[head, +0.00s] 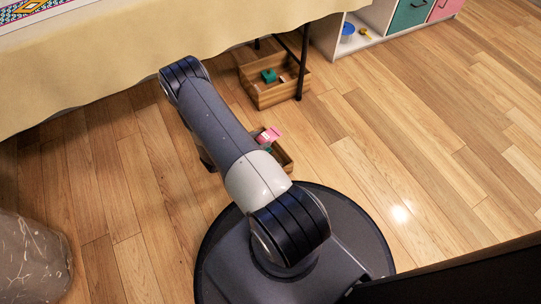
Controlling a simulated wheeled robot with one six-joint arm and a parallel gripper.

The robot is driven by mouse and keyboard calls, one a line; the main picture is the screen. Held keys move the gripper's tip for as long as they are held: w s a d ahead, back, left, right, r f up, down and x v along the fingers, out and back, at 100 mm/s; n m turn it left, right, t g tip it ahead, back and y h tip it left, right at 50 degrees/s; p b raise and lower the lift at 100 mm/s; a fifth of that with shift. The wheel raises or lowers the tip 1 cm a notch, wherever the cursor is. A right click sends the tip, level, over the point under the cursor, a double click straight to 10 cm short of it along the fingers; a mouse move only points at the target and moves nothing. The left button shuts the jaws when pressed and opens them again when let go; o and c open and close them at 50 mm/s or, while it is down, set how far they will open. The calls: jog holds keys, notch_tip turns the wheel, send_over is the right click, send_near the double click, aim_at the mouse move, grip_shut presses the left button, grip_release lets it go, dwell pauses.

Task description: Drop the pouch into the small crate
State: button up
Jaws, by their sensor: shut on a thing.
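A small wooden crate (284,161) stands on the floor just right of my arm, partly hidden behind it. A pink item with a pale patch (268,136), perhaps the pouch, shows at the arm's right edge, over the crate's far part. I cannot tell whether it is held or rests in the crate. My gripper is hidden behind my arm, so its jaws and what they hold do not show.
A larger wooden crate (274,94) with a teal item (268,76) stands farther back by a dark table leg (303,62). A cloth-covered table (150,55) overhangs the upper left. A shelf (337,49) stands at the back. A bin (32,262) is at lower left. Floor on the right is clear.

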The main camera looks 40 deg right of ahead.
notch_tip(320, 180, down, 6)
jog(key=b, duration=0.3)
jog(key=o, duration=1)
jog(key=shift+o, duration=0.2)
jog(key=p+v, duration=0.3)
jog(key=v, duration=0.8)
jog(key=shift+p, duration=0.35)
jog(key=shift+d+f, duration=0.1)
